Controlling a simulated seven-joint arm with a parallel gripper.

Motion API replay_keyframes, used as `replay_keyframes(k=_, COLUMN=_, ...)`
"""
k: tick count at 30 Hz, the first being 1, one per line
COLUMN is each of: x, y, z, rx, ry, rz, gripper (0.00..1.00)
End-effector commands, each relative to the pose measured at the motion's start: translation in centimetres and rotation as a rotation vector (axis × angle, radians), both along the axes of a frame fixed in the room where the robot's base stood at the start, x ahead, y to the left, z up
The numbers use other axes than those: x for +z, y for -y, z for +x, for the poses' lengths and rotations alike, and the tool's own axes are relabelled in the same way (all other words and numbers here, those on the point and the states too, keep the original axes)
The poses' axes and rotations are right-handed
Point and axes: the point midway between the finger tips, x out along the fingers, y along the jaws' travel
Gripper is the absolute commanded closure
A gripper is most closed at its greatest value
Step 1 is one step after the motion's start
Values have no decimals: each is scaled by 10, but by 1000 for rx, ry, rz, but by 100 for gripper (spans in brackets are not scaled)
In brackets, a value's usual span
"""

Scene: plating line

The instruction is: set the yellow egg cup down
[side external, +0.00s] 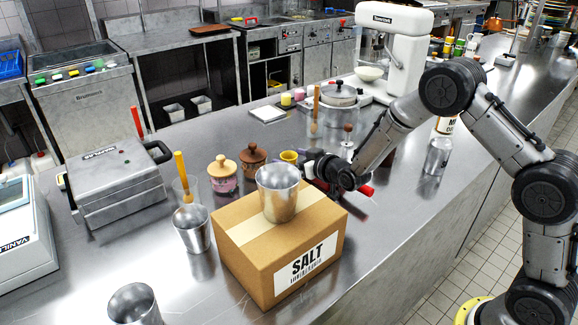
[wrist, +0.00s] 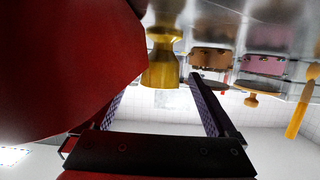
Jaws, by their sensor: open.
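The yellow egg cup (side external: 289,156) is upright on the steel counter (side external: 375,225), behind the salt box and to the right of the wooden-lidded jars. In the wrist view, which is upside down, the egg cup (wrist: 161,72) shows at the far end of the gap between the two fingers. My gripper (side external: 308,166) is low over the counter, just right of the egg cup, with its fingers apart. In the wrist view my open gripper (wrist: 168,80) has clear space along its fingers. I cannot tell whether a finger touches the cup.
A cardboard salt box (side external: 245,262) with a metal cup (side external: 278,195) on top stands in front. A pink jar (side external: 222,178) and a brown jar (side external: 253,162) stand left. A large red surface (wrist: 60,70) blocks the wrist view's left. A clear bottle (side external: 437,155) stands right.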

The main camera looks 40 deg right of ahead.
Motion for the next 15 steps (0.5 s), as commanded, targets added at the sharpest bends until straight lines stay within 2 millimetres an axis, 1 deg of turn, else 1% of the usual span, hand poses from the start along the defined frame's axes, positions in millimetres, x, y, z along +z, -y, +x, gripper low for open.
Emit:
replay_keyframes(k=1, x=0, y=0, z=0, rx=0, ry=0, rz=0, gripper=7)
replay_keyframes(k=2, x=0, y=0, z=0, rx=0, ry=0, rz=0, gripper=12)
replay_keyframes(k=3, x=0, y=0, z=0, rx=0, ry=0, rz=0, gripper=20)
replay_keyframes(k=5, x=0, y=0, z=0, rx=0, ry=0, rz=0, gripper=30)
replay_keyframes(k=9, x=0, y=0, z=-1, rx=0, ry=0, rz=0, gripper=56)
replay_keyframes(k=11, x=0, y=0, z=-1, rx=0, ry=0, rz=0, gripper=66)
replay_keyframes(k=12, x=0, y=0, z=-1, rx=0, ry=0, rz=0, gripper=74)
replay_keyframes(k=14, x=0, y=0, z=-1, rx=0, ry=0, rz=0, gripper=84)
replay_keyframes(k=15, x=0, y=0, z=-1, rx=0, ry=0, rz=0, gripper=92)
